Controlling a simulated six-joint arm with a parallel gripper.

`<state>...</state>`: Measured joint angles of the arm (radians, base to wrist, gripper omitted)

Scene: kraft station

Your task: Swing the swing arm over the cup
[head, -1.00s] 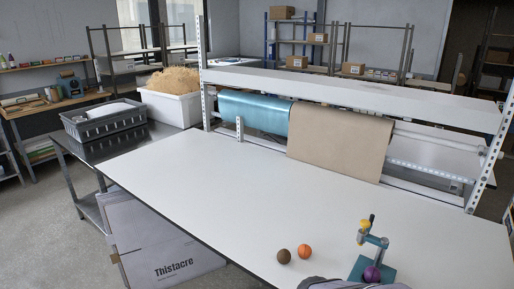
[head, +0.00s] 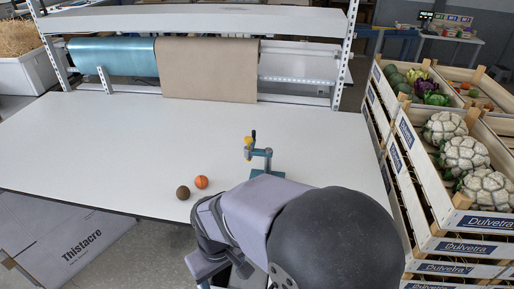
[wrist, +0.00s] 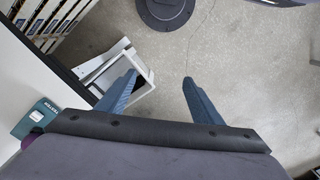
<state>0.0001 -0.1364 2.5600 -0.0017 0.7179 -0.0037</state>
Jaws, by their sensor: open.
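The swing arm (head: 260,153) stands upright on a teal base (head: 268,173) near the table's front right. It has a yellow part and a dark handle on top. My own arm hides the front of the base in the head view, and I cannot make out a cup there. In the wrist view, the teal base (wrist: 38,117) shows at the left edge, with a purple thing (wrist: 37,143) beside it. My gripper (wrist: 159,78) is open and empty, its blue fingers wide apart over the floor, off the table and away from the swing arm.
A brown ball (head: 183,192) and an orange ball (head: 201,182) lie left of the swing arm. Stacked vegetable crates (head: 420,185) stand along the right side. A paper roll (head: 207,70) hangs at the back. The middle of the white table (head: 120,130) is clear.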

